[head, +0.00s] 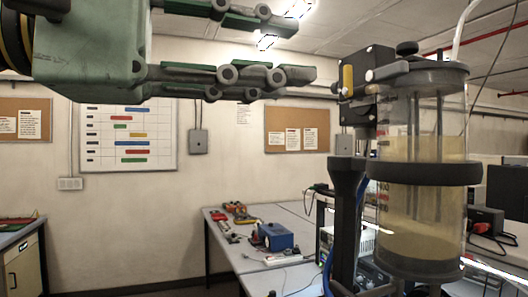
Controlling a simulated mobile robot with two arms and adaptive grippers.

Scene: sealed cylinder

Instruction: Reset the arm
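My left gripper (300,51) reaches in from the upper left. Its two fingers are wide apart, with nothing between them. The fingertips point right, towards the clear cylinder (422,195), and stop short of it. The cylinder stands upright at the right, partly filled with pale yellow material. It has a dark lid (425,72) and a dark ring around its middle. A dark fitting with a yellow part (348,78) is at the upper left of the cylinder, apart from the lower fingertip. My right gripper is not in view.
A grey workbench (225,246) behind carries a blue box (275,237) and small tools. A dark post (346,220) stands just left of the cylinder. A cabinet (25,265) is at the lower left. The space below my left gripper looks clear.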

